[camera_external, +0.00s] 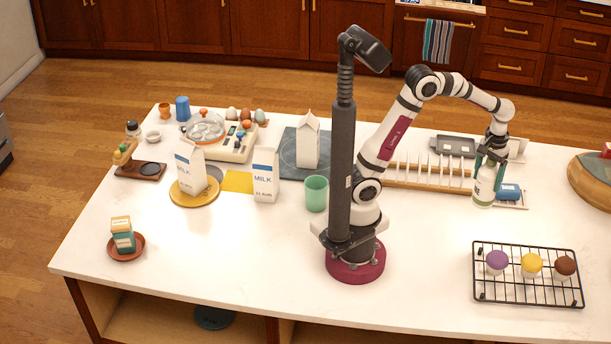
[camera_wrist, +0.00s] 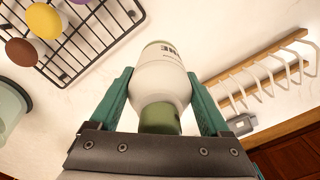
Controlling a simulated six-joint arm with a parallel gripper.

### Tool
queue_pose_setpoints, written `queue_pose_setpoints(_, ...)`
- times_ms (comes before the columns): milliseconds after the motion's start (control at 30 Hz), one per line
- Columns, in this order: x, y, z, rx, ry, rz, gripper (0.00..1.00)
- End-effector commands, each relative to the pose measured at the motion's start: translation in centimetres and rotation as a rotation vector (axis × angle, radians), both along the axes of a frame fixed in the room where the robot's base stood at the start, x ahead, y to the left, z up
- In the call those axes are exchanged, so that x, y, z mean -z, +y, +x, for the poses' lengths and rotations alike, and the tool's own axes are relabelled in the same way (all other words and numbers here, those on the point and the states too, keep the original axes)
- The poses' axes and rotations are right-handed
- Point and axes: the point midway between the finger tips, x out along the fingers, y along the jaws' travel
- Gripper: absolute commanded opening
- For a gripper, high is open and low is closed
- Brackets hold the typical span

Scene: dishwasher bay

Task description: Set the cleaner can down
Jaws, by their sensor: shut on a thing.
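The cleaner can (camera_external: 483,187) is white with green parts and dark lettering. It hangs below my gripper (camera_external: 490,160), nearly upright, at the right of the counter. In the wrist view the can (camera_wrist: 163,75) sits between the two green fingers of my gripper (camera_wrist: 160,95), which are shut on it, with its green end towards the camera. I cannot tell whether its far end touches the counter.
A blue item (camera_external: 508,191) on a small tray is just right of the can. A wooden rack with white bars (camera_external: 430,174) stands to its left. A black wire rack (camera_external: 527,290) with three cupcakes is in front. Bare counter (camera_external: 430,235) lies between.

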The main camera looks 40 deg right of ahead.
Motion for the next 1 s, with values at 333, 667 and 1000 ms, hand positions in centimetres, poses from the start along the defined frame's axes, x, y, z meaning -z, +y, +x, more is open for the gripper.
queue_pose_setpoints(333,3.1,-1.3,-0.9,0.081,-0.001,0.002,0.04)
queue_pose_setpoints(667,7.6,-6.1,4.8,0.085,0.000,0.000,0.04)
queue_pose_setpoints(1000,11.6,-6.3,4.9,0.087,0.000,-0.001,0.04)
